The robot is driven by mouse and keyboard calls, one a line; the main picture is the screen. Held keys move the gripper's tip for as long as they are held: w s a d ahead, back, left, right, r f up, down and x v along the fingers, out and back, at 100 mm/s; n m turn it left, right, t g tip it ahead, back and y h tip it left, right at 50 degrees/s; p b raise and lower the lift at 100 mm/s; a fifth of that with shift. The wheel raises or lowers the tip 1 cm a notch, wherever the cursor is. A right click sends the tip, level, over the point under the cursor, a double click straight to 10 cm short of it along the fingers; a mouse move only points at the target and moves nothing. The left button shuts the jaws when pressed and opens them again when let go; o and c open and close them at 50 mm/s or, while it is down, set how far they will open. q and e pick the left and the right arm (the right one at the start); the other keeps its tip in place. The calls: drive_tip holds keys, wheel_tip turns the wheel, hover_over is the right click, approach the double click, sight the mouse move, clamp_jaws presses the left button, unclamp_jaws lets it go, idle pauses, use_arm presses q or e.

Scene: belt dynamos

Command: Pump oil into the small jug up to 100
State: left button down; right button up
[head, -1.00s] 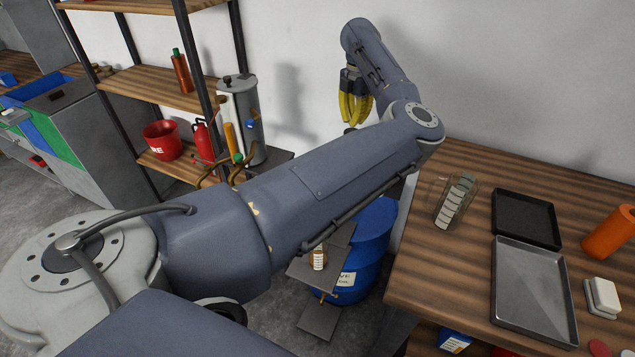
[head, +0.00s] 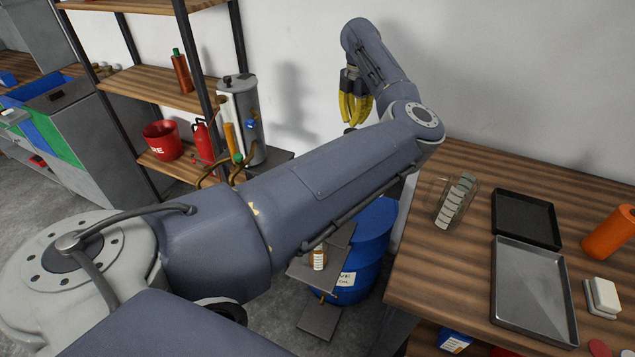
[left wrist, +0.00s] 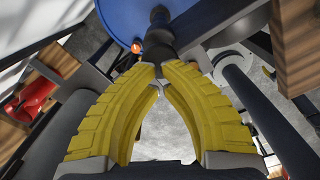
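A small vessel with a striped label (head: 319,258) stands on a grey stand in front of the blue drum (head: 372,240), partly behind my arm; its oil level is too small to read. A clear jug with a scale strip (head: 455,200) stands on the bench at the right. My left gripper (head: 352,122), with yellow fingers, hangs beyond my arm, above and behind the drum. In the left wrist view its fingertips (left wrist: 161,70) are close together on a dark pump handle (left wrist: 160,42), with the blue drum (left wrist: 125,18) behind. My right gripper is out of view.
The wooden bench (head: 430,285) holds a black tray (head: 527,218), a metal tray (head: 533,290), an orange cylinder (head: 608,232) and a white block (head: 602,297).

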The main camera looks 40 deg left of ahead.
use_arm(q)
drive_tip(key=shift+f, duration=3.3)
idle(0.7)
drive_tip(key=shift+r, duration=4.35)
wheel_tip(320, 180, up, 12)
